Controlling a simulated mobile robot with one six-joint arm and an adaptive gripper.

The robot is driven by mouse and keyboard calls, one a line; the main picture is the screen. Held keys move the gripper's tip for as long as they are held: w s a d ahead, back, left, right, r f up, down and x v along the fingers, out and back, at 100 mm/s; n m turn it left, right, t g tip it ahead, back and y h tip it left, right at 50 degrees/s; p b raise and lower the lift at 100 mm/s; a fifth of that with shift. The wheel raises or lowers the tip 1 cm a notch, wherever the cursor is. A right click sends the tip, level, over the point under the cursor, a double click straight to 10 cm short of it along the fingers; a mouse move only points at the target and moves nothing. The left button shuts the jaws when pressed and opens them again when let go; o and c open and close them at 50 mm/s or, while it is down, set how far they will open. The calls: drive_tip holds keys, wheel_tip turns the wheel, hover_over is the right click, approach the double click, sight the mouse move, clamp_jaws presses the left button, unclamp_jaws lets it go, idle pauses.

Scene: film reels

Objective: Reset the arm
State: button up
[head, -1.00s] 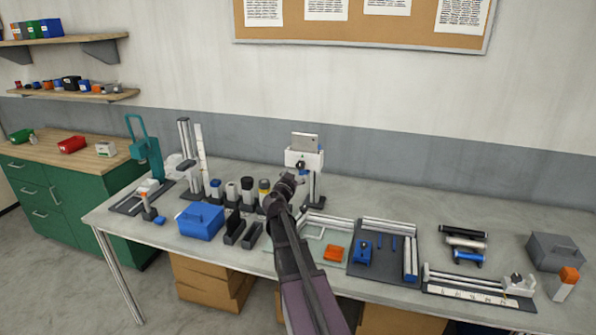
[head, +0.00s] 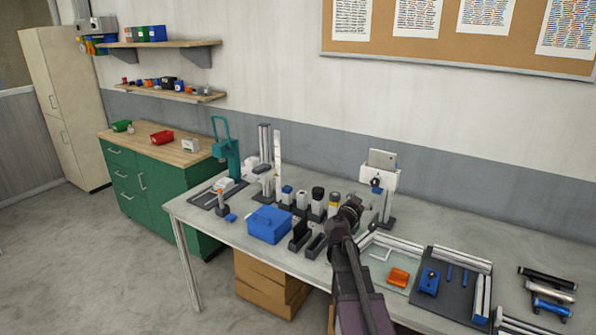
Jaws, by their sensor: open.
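My arm reaches up from the bottom of the head view over the front of the grey workbench (head: 205,228). My gripper (head: 352,203) is at its far end, small and dark, in front of the white stand with a tilted screen (head: 380,175). The gripper's fingers are hard to make out at this size, and nothing shows held in it. The arm hides part of the bench behind it.
A blue box (head: 268,225), black trays (head: 300,236) and several bottles stand left of my arm. An orange block (head: 398,277) and a dark board with blue parts (head: 455,275) lie right. A green cabinet (head: 150,190) stands far left, with open floor in front.

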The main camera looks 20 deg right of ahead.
drive_tip(key=s+a+f+n+g+y, duration=0.5)
drive_tip(key=s+a+f+g+y, duration=0.2)
drive_tip(key=s+a+f, duration=0.55)
drive_tip(key=s+a+f+n+g+y, duration=0.2)
drive_tip(key=s+a+f+n+y, duration=0.1)
drive_tip(key=a, duration=0.6)
drive_tip(key=s+a+f+n+g+y, duration=0.2)
drive_tip(key=s+a, duration=0.4)
drive_tip(key=a, duration=0.3)
drive_tip(key=f+n+y, duration=0.1)
drive_tip(key=n+y, duration=0.1)
drive_tip(key=shift+n, duration=0.3)
drive_tip(key=shift+w, duration=0.1)
drive_tip(key=c, duration=0.4)
